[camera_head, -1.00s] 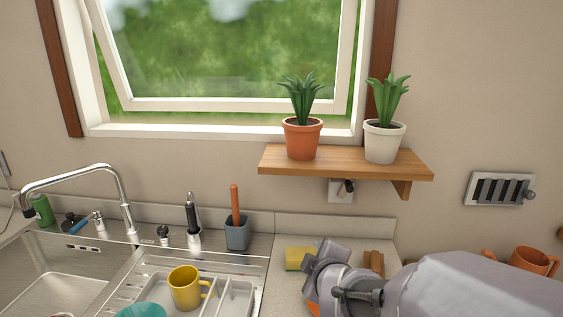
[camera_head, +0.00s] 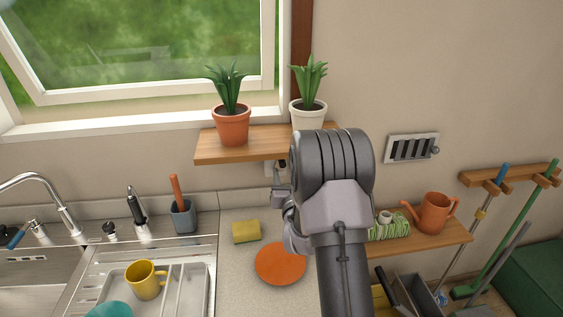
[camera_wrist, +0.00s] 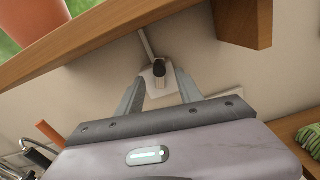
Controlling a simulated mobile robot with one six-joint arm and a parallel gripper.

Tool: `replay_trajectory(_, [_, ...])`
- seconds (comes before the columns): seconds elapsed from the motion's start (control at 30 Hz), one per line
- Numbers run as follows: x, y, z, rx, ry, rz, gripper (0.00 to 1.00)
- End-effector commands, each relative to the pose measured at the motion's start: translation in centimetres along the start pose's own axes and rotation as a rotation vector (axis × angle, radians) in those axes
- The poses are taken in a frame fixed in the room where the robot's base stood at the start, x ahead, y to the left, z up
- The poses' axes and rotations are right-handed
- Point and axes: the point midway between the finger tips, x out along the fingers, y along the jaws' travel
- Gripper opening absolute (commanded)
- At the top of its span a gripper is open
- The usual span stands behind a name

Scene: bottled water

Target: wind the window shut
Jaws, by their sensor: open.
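The window (camera_head: 150,90) stands open at the upper left, its white sash tilted away from the frame. The winder (camera_head: 282,164) is a small crank with a dark knob on a white wall plate, under the wooden shelf. In the wrist view the winder (camera_wrist: 160,72) lies ahead, between my two fingers. My gripper (camera_wrist: 158,92) is open and empty, with one finger on each side of the winder in the picture. I cannot tell whether it touches. In the head view my gripper (camera_head: 280,182) is just below the shelf, partly hidden by my wrist.
The shelf (camera_head: 212,147) holds a terracotta plant pot (camera_head: 232,126) and a white plant pot (camera_head: 306,112), close above my gripper. Its bracket (camera_wrist: 243,22) is at the right in the wrist view. A sponge (camera_head: 246,231) and an orange disc (camera_head: 281,264) lie on the counter below.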

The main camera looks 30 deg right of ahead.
Motion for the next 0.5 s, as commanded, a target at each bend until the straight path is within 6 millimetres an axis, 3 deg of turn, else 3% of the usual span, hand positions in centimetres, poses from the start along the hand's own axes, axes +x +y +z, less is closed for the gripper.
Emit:
replay_trajectory(0.2, [4.8, 0.0, 0.0, 0.001, 0.000, 0.001, 0.43])
replay_trajectory(0.33, [6.5, 0.0, 0.0, 0.001, -0.001, 0.001, 0.43])
replay_trajectory(0.5, [7.3, 0.1, 0.0, 0.001, 0.001, 0.001, 0.43])
